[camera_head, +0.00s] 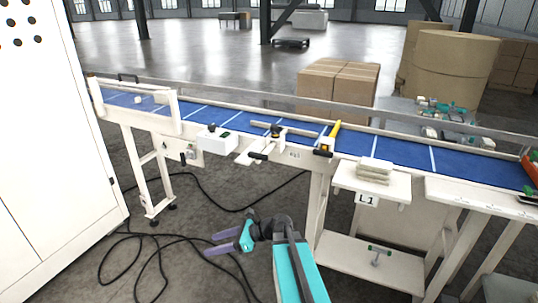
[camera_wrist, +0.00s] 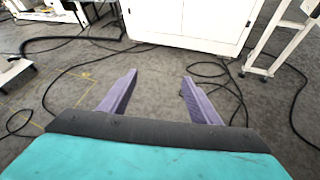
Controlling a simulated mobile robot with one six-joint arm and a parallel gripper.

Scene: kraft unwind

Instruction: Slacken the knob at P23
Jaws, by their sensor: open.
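My gripper (camera_head: 210,245) is low in front of the conveyor, pointing left over the floor. It is open and empty; its two purple fingers stand wide apart in the wrist view (camera_wrist: 160,77), with only floor between them. A small label (camera_head: 294,155) is on the conveyor's front rail, too small to read as P23. Left of it, a dark handle or knob (camera_head: 258,156) sticks out from a white bracket. Another dark knob (camera_head: 276,130) sits on the bar above the belt. I cannot tell which belongs to P23. No knob shows in the wrist view.
The blue conveyor belt (camera_head: 405,153) runs across the view. A shelf marked L1 (camera_head: 345,178) holds stacked pale blocks. A lower shelf (camera_head: 345,262) carries a teal-handled tool (camera_head: 379,251). A white cabinet (camera_head: 55,130) stands left. Black cables (camera_head: 160,245) lie on the floor.

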